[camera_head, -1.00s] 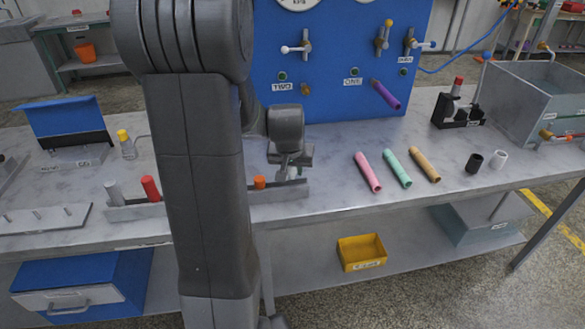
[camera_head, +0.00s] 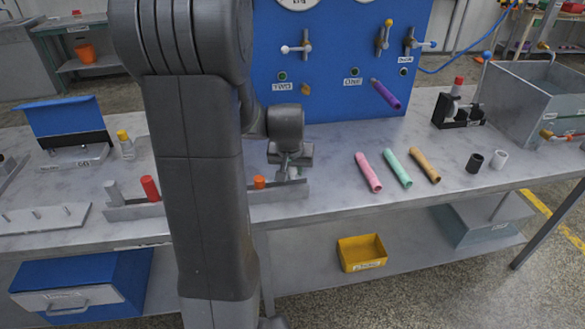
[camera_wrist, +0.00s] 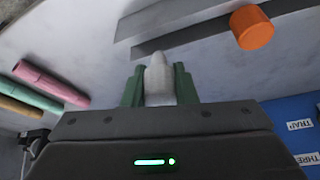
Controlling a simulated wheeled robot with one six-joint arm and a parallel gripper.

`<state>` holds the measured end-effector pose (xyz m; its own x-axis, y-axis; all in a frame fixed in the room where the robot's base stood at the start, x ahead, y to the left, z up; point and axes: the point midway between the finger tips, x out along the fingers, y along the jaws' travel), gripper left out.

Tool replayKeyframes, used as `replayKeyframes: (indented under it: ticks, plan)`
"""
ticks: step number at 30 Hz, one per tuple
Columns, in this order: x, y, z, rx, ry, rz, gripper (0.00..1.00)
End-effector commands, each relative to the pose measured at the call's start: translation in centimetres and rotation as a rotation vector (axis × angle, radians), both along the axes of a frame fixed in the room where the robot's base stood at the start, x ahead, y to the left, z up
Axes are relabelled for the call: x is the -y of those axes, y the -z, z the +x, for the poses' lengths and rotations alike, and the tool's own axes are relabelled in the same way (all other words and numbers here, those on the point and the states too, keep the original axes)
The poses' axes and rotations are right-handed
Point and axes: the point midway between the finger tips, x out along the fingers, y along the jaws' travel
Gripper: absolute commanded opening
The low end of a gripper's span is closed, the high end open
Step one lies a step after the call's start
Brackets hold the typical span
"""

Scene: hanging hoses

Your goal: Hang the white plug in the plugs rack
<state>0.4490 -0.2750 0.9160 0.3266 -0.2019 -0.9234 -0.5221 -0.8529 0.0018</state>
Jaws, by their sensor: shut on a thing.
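My gripper (camera_head: 289,172) is low over the front of the bench, at the right end of a long grey metal rack (camera_head: 262,197). In the wrist view my gripper (camera_wrist: 158,84) has its green fingers shut on the white plug (camera_wrist: 158,78), whose rounded end points away from the palm. An orange plug (camera_head: 259,182) stands in the rack just left of the gripper; it also shows in the wrist view (camera_wrist: 252,27). A red plug (camera_head: 150,188) and a grey plug (camera_head: 112,192) stand farther left. My arm hides the rack's middle.
A blue panel (camera_head: 340,60) with valves stands behind. A plate with pegs (camera_head: 38,218) is at far left. A yellow bin (camera_head: 362,252) is below.

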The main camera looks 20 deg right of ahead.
Motion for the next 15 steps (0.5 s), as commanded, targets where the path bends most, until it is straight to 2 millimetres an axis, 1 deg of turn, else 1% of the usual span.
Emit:
replayKeyframes:
  ticks: [15]
  plan:
    - [0.0, 1.4, 0.0, -0.001, 0.000, 0.001, 0.04]
